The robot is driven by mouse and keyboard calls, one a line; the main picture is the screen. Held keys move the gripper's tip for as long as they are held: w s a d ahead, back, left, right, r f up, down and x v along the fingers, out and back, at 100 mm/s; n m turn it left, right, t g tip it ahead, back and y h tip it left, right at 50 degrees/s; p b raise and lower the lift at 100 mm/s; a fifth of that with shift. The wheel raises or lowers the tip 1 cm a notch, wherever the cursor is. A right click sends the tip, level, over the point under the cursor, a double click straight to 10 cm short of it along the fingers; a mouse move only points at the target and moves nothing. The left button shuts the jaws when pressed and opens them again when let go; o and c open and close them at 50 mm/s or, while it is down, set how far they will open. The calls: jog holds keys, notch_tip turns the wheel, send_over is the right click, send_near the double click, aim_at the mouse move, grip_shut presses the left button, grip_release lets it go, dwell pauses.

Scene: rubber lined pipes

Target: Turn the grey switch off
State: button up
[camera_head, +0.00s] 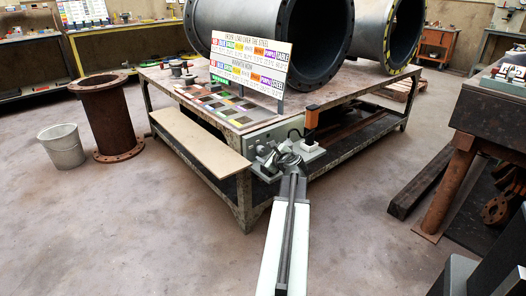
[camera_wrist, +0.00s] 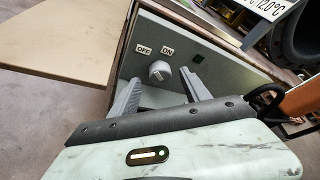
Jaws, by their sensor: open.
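The grey switch (camera_wrist: 159,71) is a round knob on a grey-green panel (camera_wrist: 190,42) in the wrist view. An OFF label (camera_wrist: 144,50) is above it to the left and an ON label (camera_wrist: 167,51) is above it to the right. My gripper (camera_wrist: 160,84) is open, with one finger on each side of the knob; I cannot tell whether either finger touches it. In the head view my gripper (camera_head: 272,152) is at the front corner of the table, in front of the panel (camera_head: 262,137), and the knob cannot be made out there.
The worktable (camera_head: 160,78) carries large pipes (camera_head: 268,22) and a sign board (camera_head: 250,60). A tan board (camera_head: 198,138) juts out left of the panel. A bucket (camera_head: 63,148) and a rusty pipe (camera_head: 110,118) stand at the left. The floor at front left is clear.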

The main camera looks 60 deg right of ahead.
jog(key=p+v, duration=0.1)
jog(key=v, duration=0.4)
jog(key=shift+s, duration=0.1)
